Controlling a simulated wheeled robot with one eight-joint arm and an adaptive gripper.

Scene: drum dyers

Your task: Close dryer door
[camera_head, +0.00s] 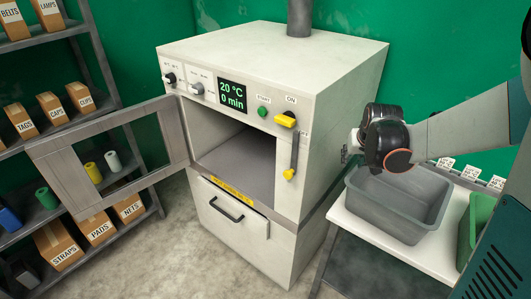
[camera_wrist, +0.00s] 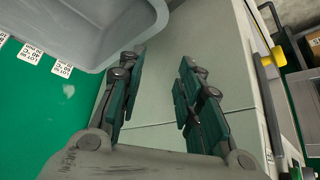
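The dryer (camera_head: 325,85) is a cream box with a display reading 20 °C and 0 min. Its grey framed door (camera_head: 110,150) with a window stands wide open, swung out to the left. The chamber (camera_head: 235,165) looks empty.
A grey tub (camera_head: 400,220) and a green bin (camera_head: 476,225) stand on a white table (camera_head: 375,238) right of the dryer. A shelf (camera_head: 60,125) with boxes and spools stands close behind the open door. Floor (camera_head: 180,245) in front of the dryer is clear.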

